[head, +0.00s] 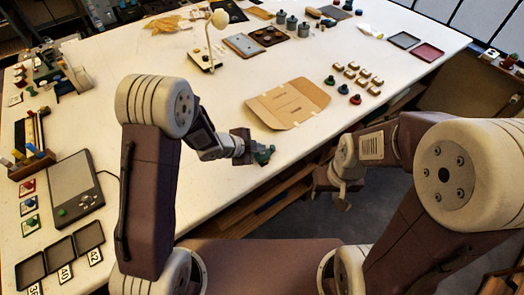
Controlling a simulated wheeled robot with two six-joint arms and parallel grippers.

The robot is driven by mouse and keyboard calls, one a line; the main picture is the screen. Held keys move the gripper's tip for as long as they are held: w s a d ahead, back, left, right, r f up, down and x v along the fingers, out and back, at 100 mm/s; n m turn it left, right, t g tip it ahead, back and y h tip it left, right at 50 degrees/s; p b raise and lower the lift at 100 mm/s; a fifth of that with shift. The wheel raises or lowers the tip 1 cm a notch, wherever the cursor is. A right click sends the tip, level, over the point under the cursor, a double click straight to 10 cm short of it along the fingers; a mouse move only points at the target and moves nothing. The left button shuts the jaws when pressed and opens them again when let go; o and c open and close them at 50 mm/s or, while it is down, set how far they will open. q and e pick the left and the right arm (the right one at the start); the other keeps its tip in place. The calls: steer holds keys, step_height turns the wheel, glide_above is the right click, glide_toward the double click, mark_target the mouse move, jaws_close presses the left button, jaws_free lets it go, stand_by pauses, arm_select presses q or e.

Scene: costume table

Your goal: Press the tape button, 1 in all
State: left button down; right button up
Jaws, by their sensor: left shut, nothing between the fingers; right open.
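Several button-like pieces show in the head view, and I cannot tell which is the tape button. On small cards at the left are a red button (28,187), a blue button (30,204) and a green button (31,222). A small dark green piece (264,155) is at the tip of my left gripper (250,152), near the table's front edge; I cannot tell if they touch. My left gripper is shut and empty. My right gripper (342,192) is open and empty, beyond the table's front edge.
A cardboard folder (288,103) lies open behind my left gripper. Small knobs, including a blue one (343,89), stand to its right near several tan blocks (362,75). A grey tablet-like device (72,185) and dark trays (60,253) are at the left. The table (180,95) has clear room mid-left.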

mark_target(260, 154)
arm_select(q)
steer(key=shift+r+p, duration=0.8)
step_height(260, 154, up, 5)
steer(key=p, duration=0.4)
steer(key=shift+p, duration=0.3)
stand_by(0.3)
